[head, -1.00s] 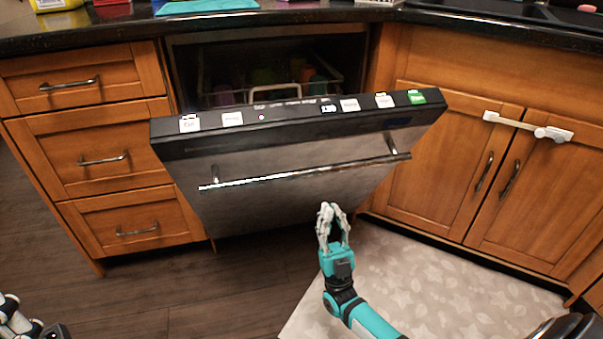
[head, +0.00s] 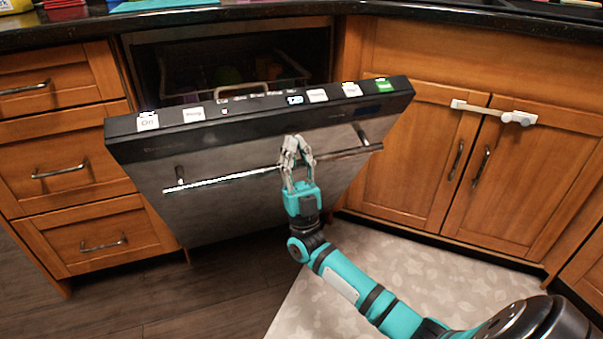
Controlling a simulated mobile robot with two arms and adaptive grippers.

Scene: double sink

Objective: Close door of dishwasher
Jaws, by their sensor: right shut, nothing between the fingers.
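The dishwasher door (head: 235,205) is partly open and tilted outward, its steel front facing me. A long bar handle (head: 225,178) crosses the front, and a dark control strip with labels (head: 265,105) runs along the top edge. My right gripper (head: 294,143) is shut and empty, in front of the door at about the handle's height, overlapping the bar in view. I cannot tell whether it touches the door. Inside the dark dishwasher opening (head: 170,75), a rack with dishes is partly hidden behind the door. My left gripper is not in view.
Wooden drawers (head: 75,175) stand left of the dishwasher. Wooden cupboard doors (head: 425,160) with a white strap latch (head: 490,111) are on the right. A dark countertop (head: 300,8) runs above. A beige mat (head: 400,260) lies on the wood floor.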

